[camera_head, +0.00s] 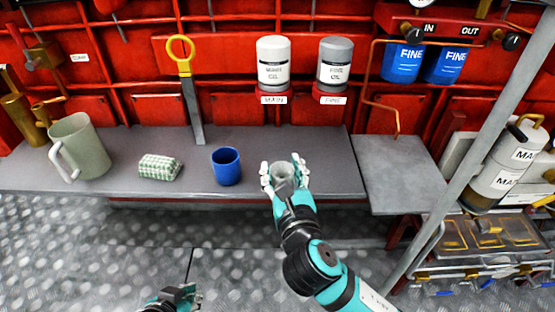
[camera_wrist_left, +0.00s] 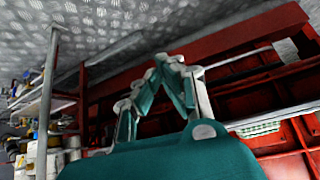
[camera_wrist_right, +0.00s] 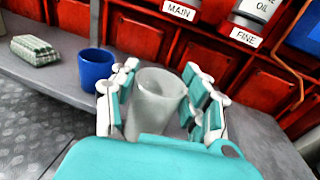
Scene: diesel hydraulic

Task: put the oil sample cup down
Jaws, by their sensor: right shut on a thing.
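A pale grey cup (camera_head: 284,170), likely the oil sample cup, is between the fingers of my right gripper (camera_head: 284,178), over the front part of the grey shelf (camera_head: 331,170). In the right wrist view the cup (camera_wrist_right: 155,103) stands about upright, with the right gripper (camera_wrist_right: 158,100) shut on its sides. Its base is hidden, so I cannot tell if it touches the shelf. My left gripper (camera_head: 178,296) is low at the bottom of the head view, away from the shelf. In the left wrist view the left gripper (camera_wrist_left: 166,66) has its fingertips together, empty.
A blue cup (camera_head: 226,167) stands just left of the held cup. Further left are a checkered cloth bundle (camera_head: 160,167) and a grey-green jug (camera_head: 80,146). White (camera_head: 273,63) and grey (camera_head: 335,63) filters hang behind. The shelf right of the held cup is clear.

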